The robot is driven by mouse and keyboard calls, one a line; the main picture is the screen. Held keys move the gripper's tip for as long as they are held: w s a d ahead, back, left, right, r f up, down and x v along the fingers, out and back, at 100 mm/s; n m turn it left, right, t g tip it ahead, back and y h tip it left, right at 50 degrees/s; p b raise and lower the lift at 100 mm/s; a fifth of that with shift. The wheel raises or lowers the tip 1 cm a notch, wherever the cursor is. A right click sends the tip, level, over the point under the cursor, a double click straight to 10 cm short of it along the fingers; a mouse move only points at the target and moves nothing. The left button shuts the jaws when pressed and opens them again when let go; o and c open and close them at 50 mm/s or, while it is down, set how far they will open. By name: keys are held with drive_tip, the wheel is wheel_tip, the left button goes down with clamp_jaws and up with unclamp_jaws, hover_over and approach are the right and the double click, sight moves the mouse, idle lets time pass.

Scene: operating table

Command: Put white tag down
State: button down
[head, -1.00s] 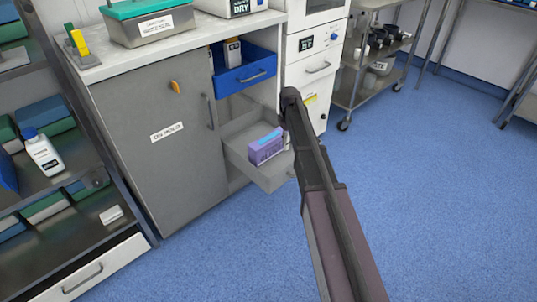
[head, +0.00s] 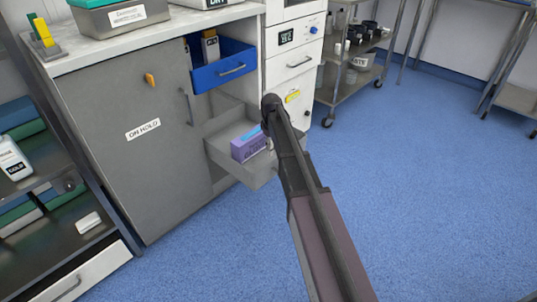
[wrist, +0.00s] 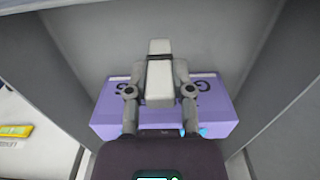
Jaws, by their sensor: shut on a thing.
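The white tag (wrist: 160,52) is a small pale block with a dark band, seen in the wrist view. My gripper (wrist: 160,90) is shut on it, with one finger on each side. The tag is above or in front of a purple box (wrist: 108,118); I cannot tell whether they touch. In the head view the purple box (head: 248,147) lies in the open grey drawer (head: 257,176). My arm reaches to the drawer's right side there, and the fingers and the tag are hidden.
A blue drawer (head: 222,73) stands open above the grey one, holding a boxed item. The grey door (head: 130,150) labelled ON HOLD, with an orange tag (head: 150,79), is at left. A steel cart (head: 345,100) stands at the back right. The blue floor at right is clear.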

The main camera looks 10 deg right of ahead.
sight(271, 156)
drive_tip(key=shift+f+b, duration=1.85)
drive_tip(key=shift+f, duration=0.05)
drive_tip(key=shift+f, duration=0.1)
drive_tip(key=c, duration=0.5)
unclamp_jaws()
drive_tip(key=shift+r, duration=0.2)
wheel_tip(271, 156, up, 12)
drive_tip(key=p, duration=1.2)
drive_tip(key=shift+s, duration=0.1)
